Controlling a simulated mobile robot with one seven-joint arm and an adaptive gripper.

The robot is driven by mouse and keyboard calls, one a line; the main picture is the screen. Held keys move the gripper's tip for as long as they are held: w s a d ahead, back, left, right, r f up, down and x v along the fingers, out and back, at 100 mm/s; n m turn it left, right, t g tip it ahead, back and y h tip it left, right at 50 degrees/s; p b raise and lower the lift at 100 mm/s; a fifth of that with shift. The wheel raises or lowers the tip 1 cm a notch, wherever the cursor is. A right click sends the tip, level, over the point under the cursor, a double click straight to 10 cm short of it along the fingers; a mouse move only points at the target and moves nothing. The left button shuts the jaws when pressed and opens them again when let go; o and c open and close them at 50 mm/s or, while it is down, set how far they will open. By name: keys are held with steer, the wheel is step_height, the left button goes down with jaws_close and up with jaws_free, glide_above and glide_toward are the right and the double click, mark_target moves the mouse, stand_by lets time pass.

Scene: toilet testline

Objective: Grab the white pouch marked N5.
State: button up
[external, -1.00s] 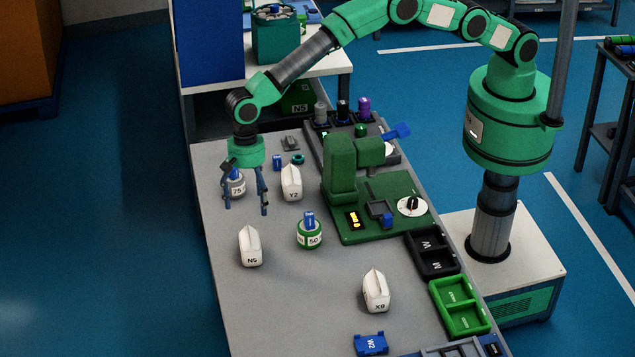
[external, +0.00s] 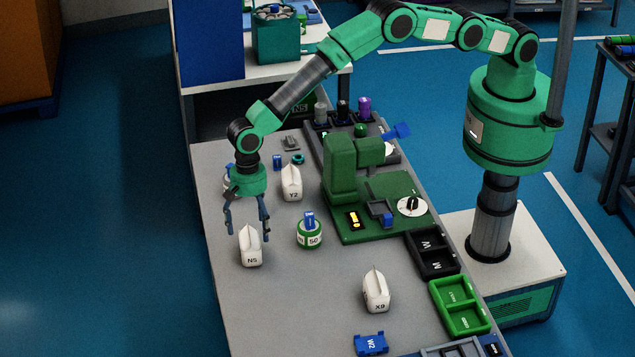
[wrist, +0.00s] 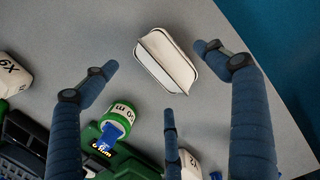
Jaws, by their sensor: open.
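The white pouch marked N5 (external: 250,248) stands upright on the grey table near its left edge. My gripper (external: 247,230) is open and points down just above and behind the pouch, its fingers spread about its top. In the wrist view the pouch (wrist: 167,62) shows from above with its ridge running diagonally. It lies ahead of and between the open fingers of the gripper (wrist: 172,85). No finger clearly touches it, and nothing is held.
A green-and-white round container marked 50 (external: 309,233) stands right of the pouch. Pouches Y2 (external: 291,184) and X9 (external: 376,291) stand farther off. A green machine (external: 375,205) and trays (external: 460,306) line the right side. The table left of the pouch is clear.

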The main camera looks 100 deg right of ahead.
mark_target(254, 240)
stand_by(0.3)
steer(key=shift+a+f, duration=0.2)
steer(key=shift+f, duration=1.1)
steer(key=shift+a+f, duration=0.15)
steer(key=shift+f, duration=1.1)
steer(key=c, duration=1.6)
